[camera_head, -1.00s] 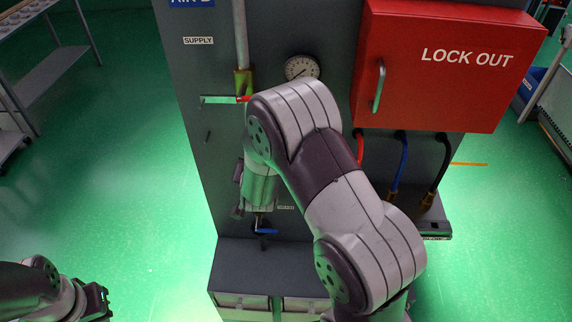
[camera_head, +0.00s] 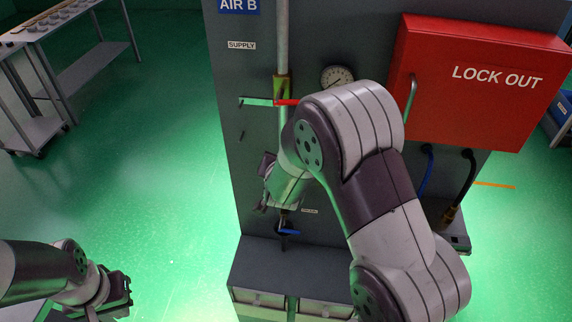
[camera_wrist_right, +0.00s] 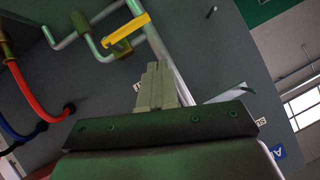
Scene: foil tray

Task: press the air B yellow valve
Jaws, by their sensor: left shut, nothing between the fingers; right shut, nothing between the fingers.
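A yellow valve handle (camera_wrist_right: 126,30) shows in the right wrist view, on a pipe beyond my right fingertips and a little left of them. My right gripper (camera_wrist_right: 156,78) is shut and empty, and a gap in the picture separates its tips from the handle. In the head view my right arm covers the area where the yellow handle would show. My left gripper (camera_head: 122,291) is shut and empty at the lower left, away from the panel.
A green handle (camera_head: 257,101) and a red piece (camera_head: 288,102) sit by the supply pipe. A gauge (camera_head: 337,77), a blue handle (camera_head: 288,231) and a red LOCK OUT box (camera_head: 470,85) are also on the panel. Open floor (camera_head: 170,180) lies left.

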